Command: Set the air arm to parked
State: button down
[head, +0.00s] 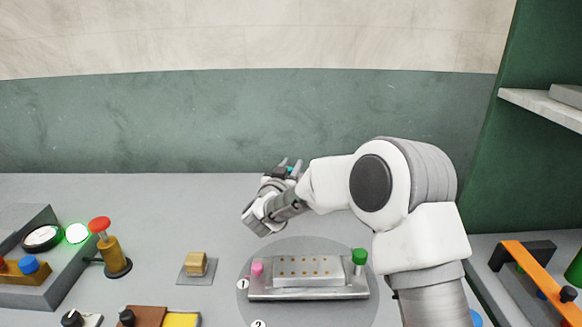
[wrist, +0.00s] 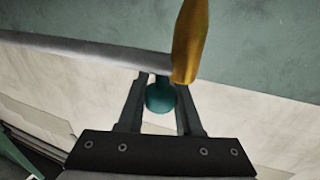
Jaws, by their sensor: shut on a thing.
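My gripper (head: 290,165) is at the back of the bench, in front of the green wall. It is shut on a round teal knob (wrist: 160,97), which sits between the two fingers in the wrist view. A little teal (head: 291,171) also shows between the fingertips in the head view. In the wrist view a pale grey bar (wrist: 85,52) runs in from the left to near the fingertips, and a yellow-brown piece (wrist: 190,40) stands by the right fingertip. The knob and bar look like part of the air arm; how they join is hidden.
A metal plate fixture (head: 308,290) with pink and green knobs stands on a round disc below my arm. A red-topped brass post (head: 110,250) and a small brass block (head: 196,264) are on the left. An orange lever (head: 540,272) lies at right.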

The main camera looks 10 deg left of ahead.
jog(key=shift+w+r, duration=0.1)
jog(key=shift+r, duration=0.25)
jog(key=c, duration=0.8)
grip_release()
jog(key=shift+w+f, duration=0.15)
jog(key=shift+c, duration=0.2)
jog(key=shift+o, duration=1.3)
jog(key=shift+f, duration=0.1)
jog(key=s, duration=1.7)
jog(key=shift+s+a, duration=0.25)
